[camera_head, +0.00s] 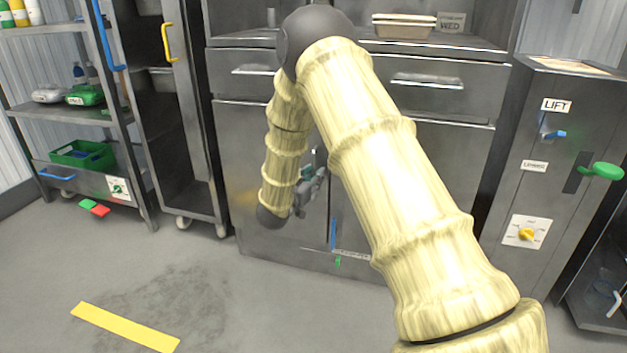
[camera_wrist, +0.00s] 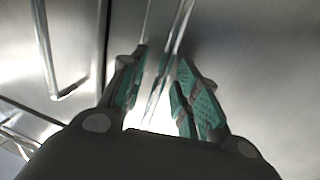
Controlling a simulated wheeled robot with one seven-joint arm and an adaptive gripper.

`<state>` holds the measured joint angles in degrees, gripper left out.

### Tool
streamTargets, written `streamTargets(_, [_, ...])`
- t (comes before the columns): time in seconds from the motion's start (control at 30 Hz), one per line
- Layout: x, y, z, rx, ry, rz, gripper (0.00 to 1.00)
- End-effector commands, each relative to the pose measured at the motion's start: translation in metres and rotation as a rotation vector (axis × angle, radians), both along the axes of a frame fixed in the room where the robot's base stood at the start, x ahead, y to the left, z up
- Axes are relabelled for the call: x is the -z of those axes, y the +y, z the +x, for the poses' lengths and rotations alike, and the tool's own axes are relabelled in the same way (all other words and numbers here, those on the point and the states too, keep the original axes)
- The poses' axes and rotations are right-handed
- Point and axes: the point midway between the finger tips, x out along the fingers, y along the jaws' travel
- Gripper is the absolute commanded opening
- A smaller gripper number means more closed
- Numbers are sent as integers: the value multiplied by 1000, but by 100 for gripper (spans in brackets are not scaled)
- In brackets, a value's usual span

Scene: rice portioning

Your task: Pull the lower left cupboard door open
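The lower left cupboard door (camera_head: 236,150) is a flat steel panel under the drawers and looks shut. My gripper (camera_head: 313,178) is in front of the cupboard near this door's right edge, partly hidden by my arm. In the wrist view my gripper (camera_wrist: 163,62) is open, its two teal-padded fingers apart and pointing at the steel front. A thin bright upright bar (camera_wrist: 180,35), apparently the door handle, runs down between the fingers. Clear space shows beside the bar, and I cannot tell whether either pad touches it. In the head view the handle is mostly hidden.
Two drawers with bar handles, left (camera_head: 252,70) and right (camera_head: 428,82), sit above the doors. A grey lift cabinet (camera_head: 560,130) with a green knob stands at the right. Shelving (camera_head: 70,112) stands at the left. The floor (camera_head: 225,300) before the left door is clear.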

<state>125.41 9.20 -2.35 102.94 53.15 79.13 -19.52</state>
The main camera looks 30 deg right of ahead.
Motion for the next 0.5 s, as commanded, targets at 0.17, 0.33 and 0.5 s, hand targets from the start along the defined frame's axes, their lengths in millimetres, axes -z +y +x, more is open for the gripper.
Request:
streamTargets(0.17, [0, -3, 2, -1, 1, 0, 32])
streamTargets(0.33, [-1, -3, 2, -1, 1, 0, 32])
streamTargets(0.5, [0, -3, 2, -1, 1, 0, 4])
